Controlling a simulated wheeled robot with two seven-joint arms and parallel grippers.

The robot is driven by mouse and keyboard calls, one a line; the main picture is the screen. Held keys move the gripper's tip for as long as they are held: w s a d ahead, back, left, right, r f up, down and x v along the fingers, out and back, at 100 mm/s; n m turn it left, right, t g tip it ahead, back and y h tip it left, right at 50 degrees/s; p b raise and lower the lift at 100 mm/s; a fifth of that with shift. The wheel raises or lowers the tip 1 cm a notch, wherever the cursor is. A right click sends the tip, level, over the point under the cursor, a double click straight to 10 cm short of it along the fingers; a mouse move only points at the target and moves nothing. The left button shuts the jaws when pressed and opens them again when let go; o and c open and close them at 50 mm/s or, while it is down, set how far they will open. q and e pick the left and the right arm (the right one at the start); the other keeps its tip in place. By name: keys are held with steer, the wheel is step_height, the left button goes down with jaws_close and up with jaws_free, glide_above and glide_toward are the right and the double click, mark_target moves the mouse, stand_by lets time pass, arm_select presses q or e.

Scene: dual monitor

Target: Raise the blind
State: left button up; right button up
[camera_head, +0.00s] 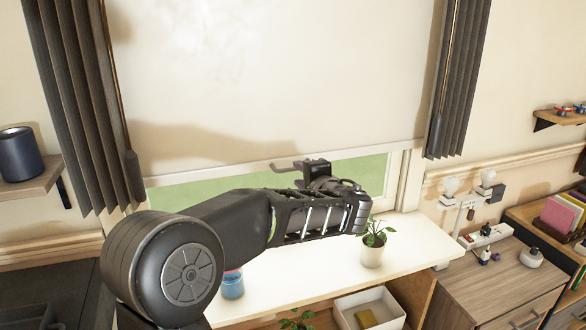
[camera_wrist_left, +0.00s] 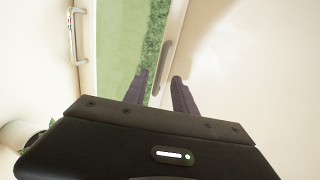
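The blind (camera_head: 275,75) is a pale sheet hanging over most of the window, its bottom edge just above the sill area. A strip of green window (camera_head: 215,188) shows beneath it. My left gripper (camera_head: 284,166) is at the blind's bottom edge, near its middle. In the left wrist view the two dark fingers (camera_wrist_left: 160,82) stand apart, one on each side of the blind's lower edge strip (camera_wrist_left: 168,55). A grey slot or handle shows on that strip. I cannot tell whether either finger touches it. My right gripper is not in view.
Dark curtains (camera_head: 78,95) hang at both sides of the window. A potted plant (camera_head: 373,243) and a blue jar (camera_head: 232,285) stand on the white shelf (camera_head: 300,265) below my left arm. A wooden cabinet (camera_head: 500,285) is at the right.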

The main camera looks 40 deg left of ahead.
mark_target(293, 169)
arm_select(q)
steer(key=p+x, duration=0.1)
steer(key=x, duration=0.4)
steer(key=shift+a+p, duration=0.15)
steer(key=shift+p, duration=0.15)
steer(key=shift+w+a+f, duration=0.15)
steer(key=shift+w+a, duration=0.2)
steer(key=shift+a, duration=0.05)
jaws_close()
stand_by(0.8)
